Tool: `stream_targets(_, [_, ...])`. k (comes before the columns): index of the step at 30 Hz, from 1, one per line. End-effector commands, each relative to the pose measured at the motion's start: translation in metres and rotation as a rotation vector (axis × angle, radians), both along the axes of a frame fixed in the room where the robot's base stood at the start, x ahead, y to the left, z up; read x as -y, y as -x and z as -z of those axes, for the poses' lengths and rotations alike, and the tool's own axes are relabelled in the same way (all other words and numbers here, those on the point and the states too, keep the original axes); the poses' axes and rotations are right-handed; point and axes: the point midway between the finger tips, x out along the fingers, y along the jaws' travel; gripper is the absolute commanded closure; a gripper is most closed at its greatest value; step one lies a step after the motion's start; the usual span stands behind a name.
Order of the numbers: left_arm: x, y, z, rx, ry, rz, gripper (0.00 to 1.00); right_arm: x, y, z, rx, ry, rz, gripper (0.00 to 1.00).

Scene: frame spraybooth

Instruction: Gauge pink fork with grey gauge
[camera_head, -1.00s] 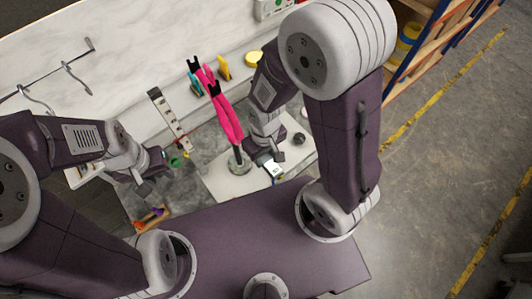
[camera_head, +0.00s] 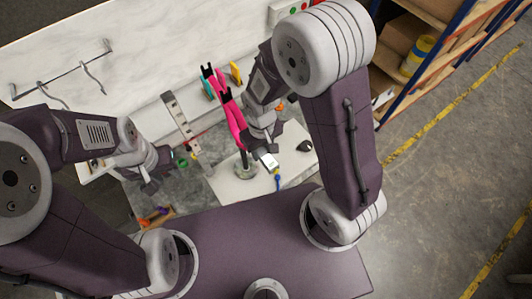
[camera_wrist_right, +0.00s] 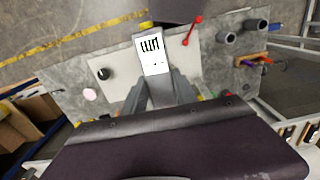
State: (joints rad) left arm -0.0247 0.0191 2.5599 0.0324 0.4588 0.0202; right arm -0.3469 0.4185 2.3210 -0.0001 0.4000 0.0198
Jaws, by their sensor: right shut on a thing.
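The pink fork (camera_head: 233,115) stands tilted on a round metal base (camera_head: 245,168) on a white board, its black-tipped prongs pointing up and away. My right gripper (camera_wrist_right: 160,92) is shut on the grey gauge (camera_wrist_right: 152,54), a small pale block with dark markings. The gauge (camera_head: 268,160) also shows in the head view, just right of the fork's base and apart from the fork. My left gripper (camera_head: 150,184) hangs over the left side of the bench, away from the fork; its fingers are too small and dark to read.
The white board (camera_head: 235,191) also carries a black knob (camera_head: 305,146). An upright strip with holes (camera_head: 180,120) stands left of the fork. Yellow (camera_head: 236,72) and teal (camera_head: 208,87) pieces sit behind it. Hooks (camera_head: 92,77) hang on the back wall. A shelf (camera_head: 420,45) stands right.

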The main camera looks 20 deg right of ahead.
Motion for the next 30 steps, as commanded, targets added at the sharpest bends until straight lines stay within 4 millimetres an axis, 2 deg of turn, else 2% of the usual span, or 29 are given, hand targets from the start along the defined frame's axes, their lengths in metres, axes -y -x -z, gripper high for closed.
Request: stream_targets(30, [0.0001, 0.0000, -0.0019, 0.000, 0.000, 0.000, 0.64, -0.0022, -0.0063, 0.0000, -0.001, 0.000, 0.000, 1.00])
